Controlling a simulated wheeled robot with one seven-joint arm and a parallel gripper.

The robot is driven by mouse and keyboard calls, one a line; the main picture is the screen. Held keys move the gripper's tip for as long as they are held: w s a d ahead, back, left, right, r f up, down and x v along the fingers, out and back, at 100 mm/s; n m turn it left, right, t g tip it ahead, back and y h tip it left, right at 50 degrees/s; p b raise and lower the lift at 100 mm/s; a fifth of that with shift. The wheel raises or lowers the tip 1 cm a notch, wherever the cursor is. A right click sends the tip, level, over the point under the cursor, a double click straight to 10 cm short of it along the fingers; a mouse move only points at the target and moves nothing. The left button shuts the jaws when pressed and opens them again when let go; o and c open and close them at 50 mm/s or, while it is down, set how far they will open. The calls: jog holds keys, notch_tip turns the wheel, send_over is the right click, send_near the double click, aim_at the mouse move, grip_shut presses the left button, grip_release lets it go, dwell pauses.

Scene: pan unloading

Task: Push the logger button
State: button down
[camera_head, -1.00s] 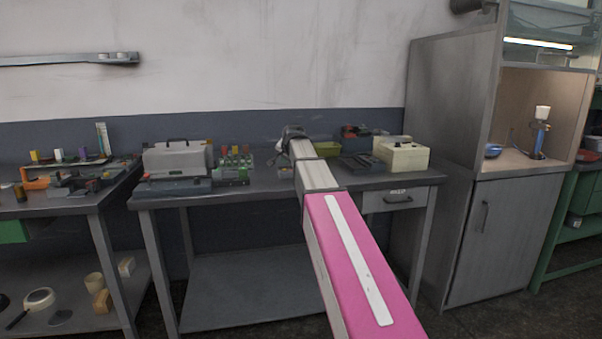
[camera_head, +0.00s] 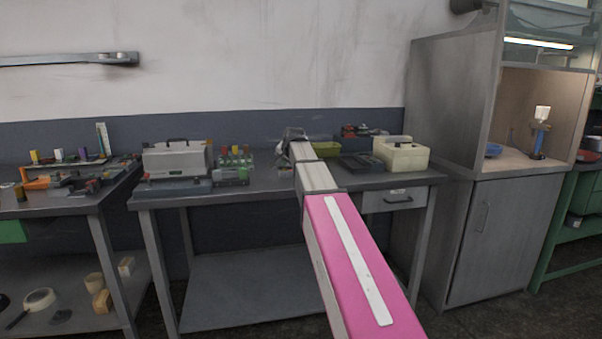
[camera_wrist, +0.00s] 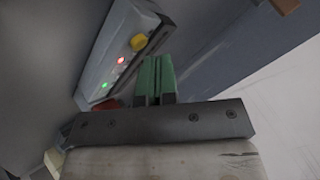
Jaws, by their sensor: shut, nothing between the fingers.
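The logger (camera_wrist: 115,50) is a grey box with a panel in the upper left of the wrist view. Its panel carries a round yellow button (camera_wrist: 138,42), a small green light and a small red light. My gripper (camera_wrist: 155,62) has green fingers held together with nothing between them. The fingertips are just below and to the right of the yellow button in the picture; I cannot tell whether they touch the box. In the head view my arm reaches over the middle workbench, and my fingers and the button cannot be made out there.
The workbench (camera_head: 240,192) holds a grey case (camera_head: 175,160) and small colourful bottles (camera_head: 236,158) left of my arm. A tall grey cabinet (camera_head: 450,100) stands at the bench's right end.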

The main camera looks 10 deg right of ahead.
aim_at(286, 169)
jog(key=shift+f, duration=0.45)
dwell(0.5)
jog(key=shift+r, duration=0.9)
jog(key=shift+r, duration=0.1)
notch_tip(286, 169, up, 6)
jog(key=shift+f, duration=0.1)
dwell(0.4)
